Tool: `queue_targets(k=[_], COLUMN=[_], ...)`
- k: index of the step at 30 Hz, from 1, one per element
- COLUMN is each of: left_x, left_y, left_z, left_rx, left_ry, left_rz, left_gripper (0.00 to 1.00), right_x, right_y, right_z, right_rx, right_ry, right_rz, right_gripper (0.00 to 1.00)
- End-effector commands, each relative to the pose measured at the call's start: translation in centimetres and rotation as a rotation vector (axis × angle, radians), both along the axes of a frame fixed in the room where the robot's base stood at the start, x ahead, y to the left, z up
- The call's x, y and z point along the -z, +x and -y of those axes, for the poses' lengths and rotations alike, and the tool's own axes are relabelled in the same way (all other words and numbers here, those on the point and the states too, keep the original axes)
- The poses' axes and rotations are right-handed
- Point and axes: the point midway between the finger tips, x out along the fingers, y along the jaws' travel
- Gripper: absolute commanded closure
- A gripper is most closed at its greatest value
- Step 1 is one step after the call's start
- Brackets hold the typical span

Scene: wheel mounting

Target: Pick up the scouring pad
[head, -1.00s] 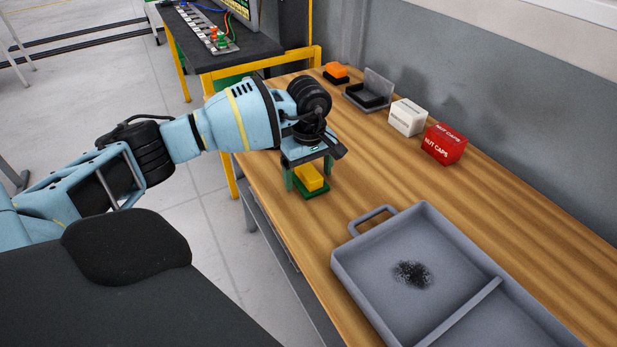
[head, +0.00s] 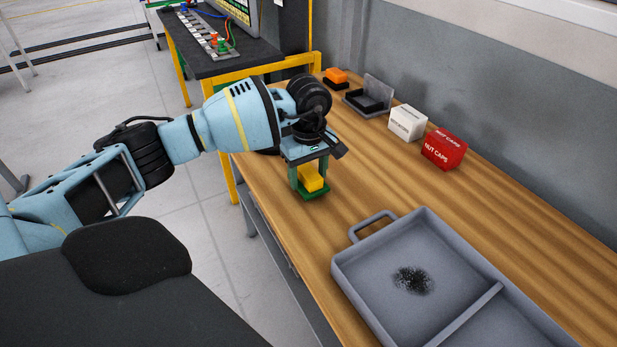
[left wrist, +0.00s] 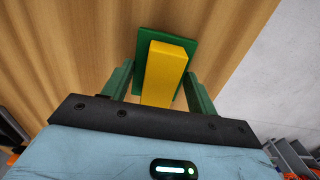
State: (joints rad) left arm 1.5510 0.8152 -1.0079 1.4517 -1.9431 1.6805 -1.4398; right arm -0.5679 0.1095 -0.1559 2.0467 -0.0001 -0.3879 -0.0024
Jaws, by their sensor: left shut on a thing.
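The scouring pad (head: 312,181) is a yellow block on a flat green base, near the left edge of the wooden workbench. My left gripper (head: 309,173) points down over it, shut on the yellow block, with one green finger on each side. The left wrist view shows the yellow block (left wrist: 165,75) between the fingers, with the green base (left wrist: 141,48) beyond it. The pad seems to be at the bench top; I cannot tell whether there is a gap under it. My right gripper is out of view.
A grey divided tray (head: 365,255) with a dark smudge (head: 413,280) inside lies in front on the bench (head: 400,180). Along the wall stand a red nut caps box (head: 444,149), a white box (head: 407,122), a dark holder (head: 369,97) and an orange-and-black item (head: 336,77).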

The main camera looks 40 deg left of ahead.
Motion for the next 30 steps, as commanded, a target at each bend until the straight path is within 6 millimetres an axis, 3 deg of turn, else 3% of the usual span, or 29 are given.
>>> queue_targets(k=[4, 21, 30], left_x=[-2.4, -3.0, -3.4], left_y=[0.1, -10.7, -14.3], left_z=[0.0, 3.8, 5.1], left_rx=[0.001, 0.004, 0.003], left_ry=[-0.001, 0.000, 0.000], left_rz=[0.005, 0.000, 0.000], left_gripper=[0.64, 0.64, 0.64], right_x=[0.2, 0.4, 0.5], right_y=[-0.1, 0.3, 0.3], right_z=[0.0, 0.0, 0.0], right_rx=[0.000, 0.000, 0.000], right_ry=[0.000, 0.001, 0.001], right_rz=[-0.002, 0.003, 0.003], right_gripper=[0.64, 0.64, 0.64])
